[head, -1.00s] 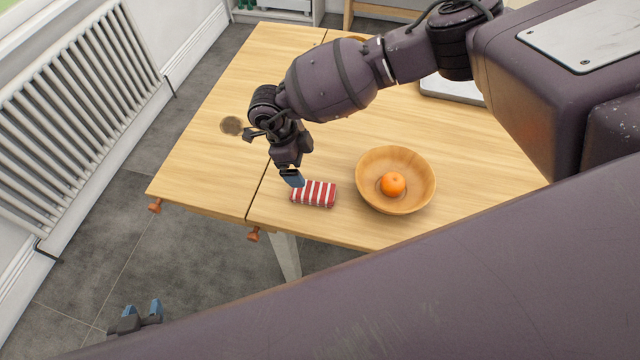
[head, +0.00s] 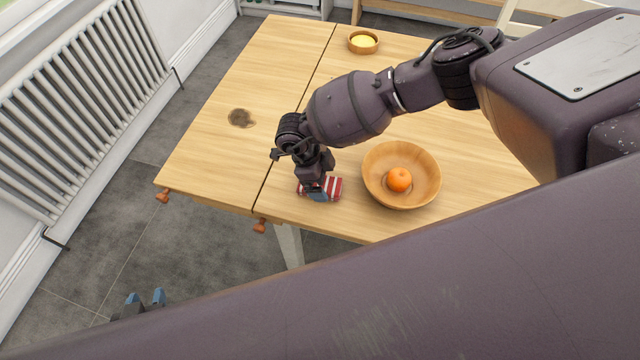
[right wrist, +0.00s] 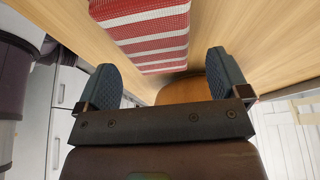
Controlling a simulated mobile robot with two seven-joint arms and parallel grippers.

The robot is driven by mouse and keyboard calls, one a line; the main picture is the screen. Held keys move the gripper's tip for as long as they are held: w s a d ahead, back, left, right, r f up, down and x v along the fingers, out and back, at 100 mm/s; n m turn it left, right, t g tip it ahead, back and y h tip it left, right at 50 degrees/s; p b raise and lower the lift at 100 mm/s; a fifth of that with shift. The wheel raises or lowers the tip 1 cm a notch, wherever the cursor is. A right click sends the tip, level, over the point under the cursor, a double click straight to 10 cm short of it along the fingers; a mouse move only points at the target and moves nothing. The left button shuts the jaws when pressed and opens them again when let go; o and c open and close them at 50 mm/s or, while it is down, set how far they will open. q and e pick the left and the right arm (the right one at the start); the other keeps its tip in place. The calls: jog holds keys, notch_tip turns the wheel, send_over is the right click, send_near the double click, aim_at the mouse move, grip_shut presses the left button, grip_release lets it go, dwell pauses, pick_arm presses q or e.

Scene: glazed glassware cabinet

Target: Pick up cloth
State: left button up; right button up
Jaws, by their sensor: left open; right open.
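The cloth (head: 334,187) is a folded red-and-white striped bundle on the wooden table, near its front edge. My right gripper (head: 318,194) is over the cloth in the head view and hides part of it. In the right wrist view the right gripper's blue-grey fingers (right wrist: 172,80) are spread apart, and the cloth (right wrist: 150,32) shows just beyond them, roughly between their lines. I cannot tell whether a finger touches it. My left gripper (head: 146,298) is open and empty, low at the left over the floor, far from the table.
A wooden bowl (head: 376,164) holding an orange (head: 399,180) stands just right of the cloth. A small bowl with yellow contents (head: 363,41) is at the back of the table (head: 215,150). A dark round mark (head: 241,118) lies left. A radiator (head: 80,100) lines the wall.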

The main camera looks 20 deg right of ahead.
aim_at(327, 184)
jog(key=x, duration=0.2)
jog(key=shift+d+f, duration=0.1)
jog(key=shift+f, duration=0.2)
jog(key=c, duration=1)
jog(key=shift+r, duration=0.1)
notch_tip(327, 184, up, 20)
jog(key=shift+p, duration=0.35)
